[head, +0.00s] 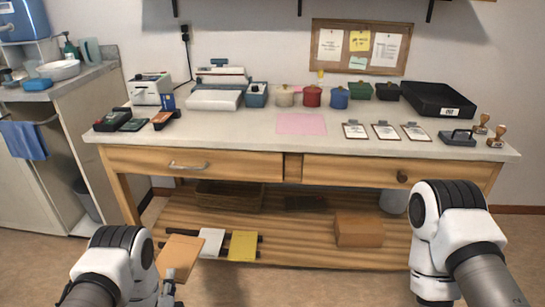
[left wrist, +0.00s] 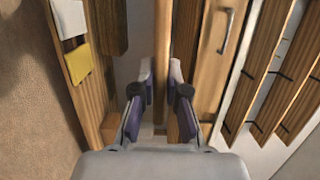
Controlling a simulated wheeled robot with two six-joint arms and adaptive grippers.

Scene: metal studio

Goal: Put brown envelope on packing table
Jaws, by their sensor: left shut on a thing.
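The brown envelope (head: 180,256) is held in front of the table at the bottom left of the head view, below the tabletop. My left gripper (head: 170,292) is partly cut off by the lower edge there. In the left wrist view my left gripper (left wrist: 161,90) is shut on the envelope (left wrist: 162,35), which shows edge-on between the fingers. The packing table (head: 240,131) has a pale top, two wooden drawers and a slatted lower shelf. My right arm shows at the right, but its gripper is hidden.
A pink sheet (head: 302,124) lies mid-table with bare top around it. Clipboards (head: 386,132), a black tray (head: 438,100) and stamps stand right; a card reader (head: 112,120) and printer (head: 152,89) left. White (head: 211,241) and yellow (head: 243,246) envelopes lie on the lower shelf.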

